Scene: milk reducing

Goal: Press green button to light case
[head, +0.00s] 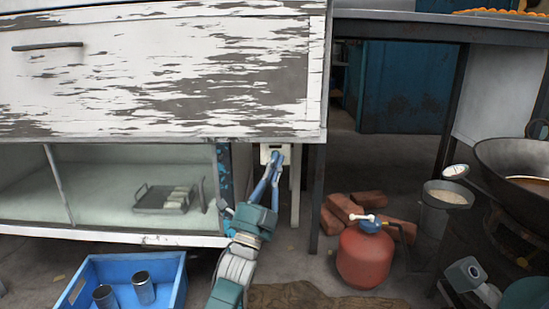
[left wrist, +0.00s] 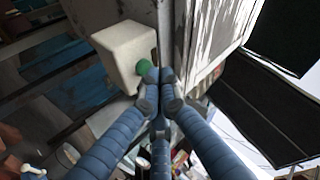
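A white box (head: 277,149) is mounted by the post at the right end of the case; it shows larger in the left wrist view (left wrist: 122,55). A green button (left wrist: 144,68) sticks out of its side there. My left gripper (head: 274,158) reaches up to the box, and its fingertips cover the button in the head view. In the left wrist view its blue fingers (left wrist: 159,76) are together and empty, with the tips right beside the button; I cannot tell whether they touch. The glass case (head: 110,240) has a pale interior.
A tray (head: 150,207) with pale pieces lies inside the case. A blue crate (head: 178,295) with metal cups stands below. A red gas cylinder (head: 365,262), bricks (head: 341,207) and a dark wok (head: 490,158) are at right. A dark post (head: 317,200) stands close to the box.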

